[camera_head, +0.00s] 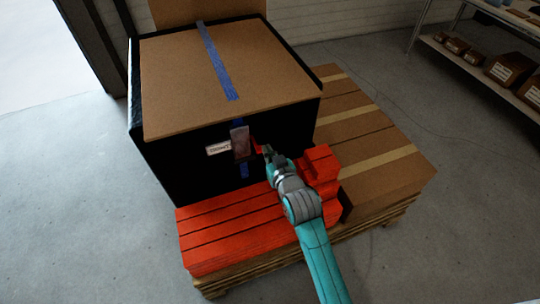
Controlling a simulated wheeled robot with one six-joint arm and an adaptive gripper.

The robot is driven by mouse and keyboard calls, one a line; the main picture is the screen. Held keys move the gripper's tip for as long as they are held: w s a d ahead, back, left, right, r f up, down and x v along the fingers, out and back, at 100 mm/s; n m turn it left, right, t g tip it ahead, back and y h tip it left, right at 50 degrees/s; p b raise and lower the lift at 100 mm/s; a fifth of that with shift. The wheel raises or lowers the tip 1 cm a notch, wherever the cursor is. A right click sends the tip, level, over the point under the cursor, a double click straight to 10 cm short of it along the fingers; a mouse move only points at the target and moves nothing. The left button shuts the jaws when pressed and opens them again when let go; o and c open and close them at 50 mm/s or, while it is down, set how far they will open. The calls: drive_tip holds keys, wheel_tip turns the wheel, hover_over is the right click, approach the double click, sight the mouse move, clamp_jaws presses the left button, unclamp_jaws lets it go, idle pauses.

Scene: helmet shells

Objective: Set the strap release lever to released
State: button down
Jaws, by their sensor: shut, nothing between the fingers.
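The strap release lever (240,143) is a small grey and dark reddish piece on the front face of the black crate (165,171), at the end of the blue strap (216,60). My gripper (258,148) is shut and empty, just right of the lever. I cannot tell whether it touches the lever. A white label (218,148) with dark lettering sits left of the lever; its text is too small to read surely. My teal and grey arm reaches in from the lower right.
A brown board (172,92) covers the crate. Orange-red slabs (225,231) lie before it, with an orange block (322,166) right of my gripper. Brown boxes (387,162) with tan tape sit on the pallet (235,285). Shelves (476,68) stand far right; the grey floor is open at left.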

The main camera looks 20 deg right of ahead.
drive_tip(key=w+f, duration=0.5)
drive_tip(key=w, duration=0.1)
drive_tip(key=shift+f, duration=0.25)
idle(0.3)
drive_tip(key=shift+f, duration=0.1)
